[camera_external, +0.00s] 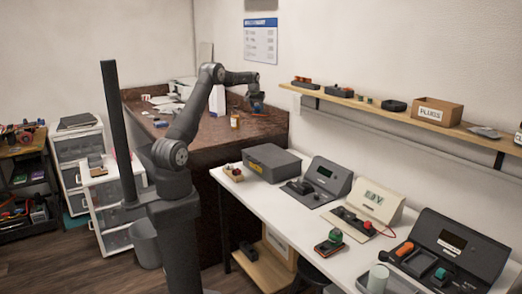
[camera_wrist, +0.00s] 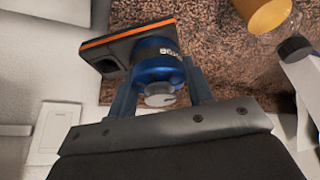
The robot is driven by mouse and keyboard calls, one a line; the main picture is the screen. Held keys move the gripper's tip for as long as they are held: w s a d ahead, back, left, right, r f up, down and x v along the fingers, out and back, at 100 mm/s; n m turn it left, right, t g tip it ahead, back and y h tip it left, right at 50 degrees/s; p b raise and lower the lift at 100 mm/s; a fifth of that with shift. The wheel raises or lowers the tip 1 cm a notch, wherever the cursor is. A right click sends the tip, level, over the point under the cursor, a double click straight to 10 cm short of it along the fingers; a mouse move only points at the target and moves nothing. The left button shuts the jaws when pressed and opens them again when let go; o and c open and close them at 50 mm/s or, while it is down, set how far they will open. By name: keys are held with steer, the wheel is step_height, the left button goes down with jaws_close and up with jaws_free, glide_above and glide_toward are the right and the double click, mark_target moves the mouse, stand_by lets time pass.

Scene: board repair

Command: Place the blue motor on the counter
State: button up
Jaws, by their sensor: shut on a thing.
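My gripper (camera_wrist: 160,99) is shut on the blue motor (camera_wrist: 157,62) in the wrist view. The motor is a blue cylinder with pale lettering and a round grey end, and a dark block with an orange edge (camera_wrist: 108,50) adjoins it. The brown speckled counter (camera_wrist: 215,25) shows behind it. In the external view my gripper (camera_external: 257,108) reaches over the right end of the counter (camera_external: 205,138), near the wall. The motor is small and dark there, and I cannot tell whether it touches the counter.
An amber container (camera_external: 235,121) stands on the counter left of my gripper; it is also in the wrist view (camera_wrist: 262,14). A white bottle (camera_external: 217,98) stands behind my arm. A wall shelf (camera_external: 350,98) lies to the right. The white bench (camera_external: 275,205) in front holds several devices.

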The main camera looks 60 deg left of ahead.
steer(key=s+a+r+n+g+y, duration=0.1)
steer(key=s+a+r+n, duration=0.1)
steer(key=s+a+r, duration=0.4)
steer(key=s+a+r+n, duration=0.2)
steer(key=s+a, duration=0.2)
steer(key=a, duration=0.5)
steer(key=n, duration=0.2)
glide_above(208, 124)
steer(key=d, duration=0.2)
steer(key=shift+g, duration=0.4)
steer(key=f, duration=1.4)
steer(key=shift+s+f, duration=0.2)
steer(key=shift+s, duration=0.1)
steer(key=shift+f, duration=2.1)
steer(key=shift+f, duration=0.15)
steer(key=o, duration=1.3)
